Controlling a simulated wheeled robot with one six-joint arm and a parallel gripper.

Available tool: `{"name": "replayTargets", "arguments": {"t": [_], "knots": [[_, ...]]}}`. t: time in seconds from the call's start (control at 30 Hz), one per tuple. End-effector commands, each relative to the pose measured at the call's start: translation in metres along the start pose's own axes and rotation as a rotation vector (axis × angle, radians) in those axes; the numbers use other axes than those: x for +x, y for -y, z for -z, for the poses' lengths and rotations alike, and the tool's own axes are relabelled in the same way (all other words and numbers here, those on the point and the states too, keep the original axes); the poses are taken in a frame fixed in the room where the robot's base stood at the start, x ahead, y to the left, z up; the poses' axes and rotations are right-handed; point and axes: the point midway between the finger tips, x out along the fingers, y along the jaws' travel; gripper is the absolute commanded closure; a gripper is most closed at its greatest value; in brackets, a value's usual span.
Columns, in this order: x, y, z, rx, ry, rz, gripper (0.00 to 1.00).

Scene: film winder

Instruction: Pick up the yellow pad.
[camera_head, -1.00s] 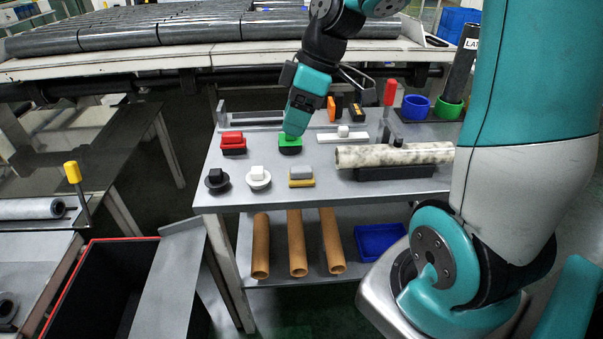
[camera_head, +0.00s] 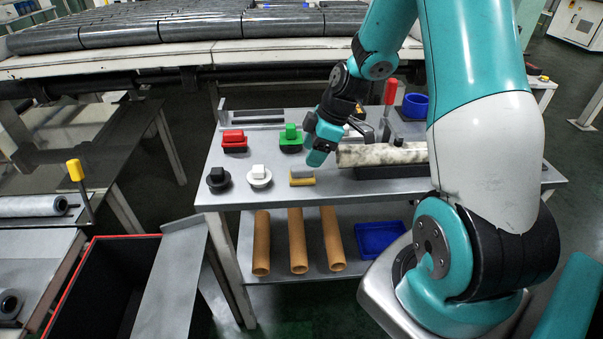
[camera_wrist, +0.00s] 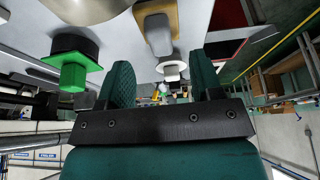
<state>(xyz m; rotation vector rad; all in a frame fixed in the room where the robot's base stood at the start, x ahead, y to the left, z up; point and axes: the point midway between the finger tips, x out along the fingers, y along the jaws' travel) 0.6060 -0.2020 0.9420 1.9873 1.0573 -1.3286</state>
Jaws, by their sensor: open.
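The yellow pad (camera_head: 302,183) lies near the front edge of the grey table, with a grey block (camera_head: 301,172) on top of it. In the wrist view the pad (camera_wrist: 150,8) shows at the top, with the grey block in front of it. My gripper (camera_head: 317,157) is above and just behind and to the right of the pad, apart from it. In the wrist view its two fingers (camera_wrist: 163,82) are spread with nothing held between them.
A green-topped black piece (camera_head: 291,138) stands behind the pad. A white knob (camera_head: 259,176), a black knob (camera_head: 218,179) and a red piece (camera_head: 234,141) stand to the left. A mottled roll (camera_head: 385,154) lies close on the right. A red-handled tool (camera_head: 390,92) stands behind.

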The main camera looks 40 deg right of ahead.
Motion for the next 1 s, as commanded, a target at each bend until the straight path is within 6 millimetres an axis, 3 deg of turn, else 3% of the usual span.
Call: {"name": "replayTargets", "arguments": {"t": [0.4, 0.67, 0.9, 1.0], "knots": [[0.050, 0.000, 0.004, 0.000, 0.001, 0.002, 0.40], [0.053, 0.000, 0.004, 0.000, 0.000, -0.001, 0.40], [0.053, 0.000, 0.004, 0.000, 0.000, -0.001, 0.93], [0.053, 0.000, 0.004, 0.001, 0.000, -0.001, 0.94]]}}
